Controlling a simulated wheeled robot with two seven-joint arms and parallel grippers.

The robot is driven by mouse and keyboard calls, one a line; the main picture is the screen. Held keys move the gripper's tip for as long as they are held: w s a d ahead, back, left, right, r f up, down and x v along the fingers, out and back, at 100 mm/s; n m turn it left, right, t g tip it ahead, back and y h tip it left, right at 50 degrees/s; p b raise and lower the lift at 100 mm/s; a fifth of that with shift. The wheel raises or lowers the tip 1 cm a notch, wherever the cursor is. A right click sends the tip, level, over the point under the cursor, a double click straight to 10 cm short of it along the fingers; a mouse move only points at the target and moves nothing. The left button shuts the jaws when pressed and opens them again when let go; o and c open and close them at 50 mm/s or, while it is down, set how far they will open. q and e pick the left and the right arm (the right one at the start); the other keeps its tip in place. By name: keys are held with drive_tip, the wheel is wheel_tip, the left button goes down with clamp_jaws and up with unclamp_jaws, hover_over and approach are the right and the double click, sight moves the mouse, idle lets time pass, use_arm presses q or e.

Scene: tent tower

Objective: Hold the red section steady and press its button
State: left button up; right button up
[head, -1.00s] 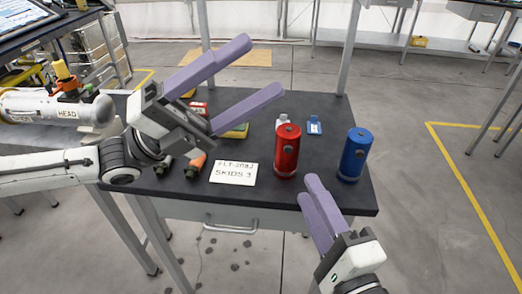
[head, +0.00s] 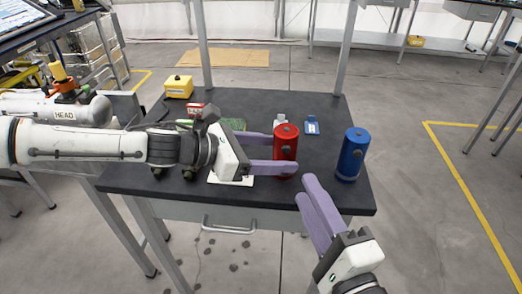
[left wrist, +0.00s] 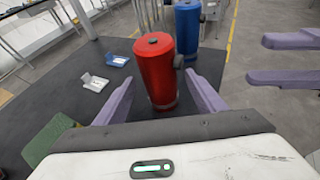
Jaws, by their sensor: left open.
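The red section (head: 286,143) is an upright red cylinder on the dark table, with a small dark disc on top. A grey knob (left wrist: 178,61) sticks out of its side in the left wrist view; I cannot tell if it is the button. My left gripper (head: 285,153) is open, its purple fingers reaching to either side of the red section (left wrist: 157,75), with gaps visible in the wrist view. My right gripper (head: 308,185) is open and empty, in front of the table's near edge; its parted fingers also show in the left wrist view (left wrist: 255,58).
A blue cylinder (head: 354,155) stands right of the red one. A yellow box (head: 179,87) is at the table's back left. A white label card (head: 217,179) lies partly under my left gripper.

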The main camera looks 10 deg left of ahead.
use_arm(q)
drive_tip(key=x, duration=0.6)
drive_tip(key=shift+w+d+f, duration=0.1)
drive_tip(key=c, duration=1.4)
drive_tip(key=shift+c, duration=0.6)
use_arm(e)
clamp_jaws()
idle(1.9)
